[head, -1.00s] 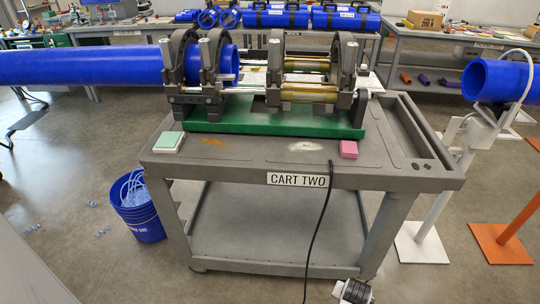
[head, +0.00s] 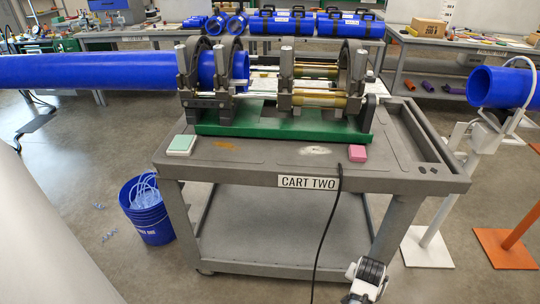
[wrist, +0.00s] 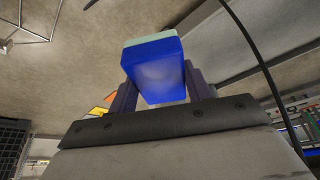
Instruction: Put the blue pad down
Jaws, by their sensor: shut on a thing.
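In the wrist view the blue pad (wrist: 155,75), with a pale green layer along its far edge, sits between the two dark fingers of my gripper (wrist: 160,88). My gripper is shut on it, and the pad is clear of any surface in that view. In the head view a white and black part of my arm shows at the bottom right; the blue pad cannot be made out there. The grey cart labelled CART TWO (head: 255,172) stands ahead. A pale green-topped pad (head: 181,145) lies at its left front and a pink pad (head: 357,153) at its right front.
A fusion machine on a green base (head: 285,124) fills the cart's back, with a long blue pipe (head: 110,72) clamped in it. Brown and white patches mark the front strip between the pads. A black cable (head: 324,235) hangs over the front edge. A blue bucket (head: 147,208) stands left.

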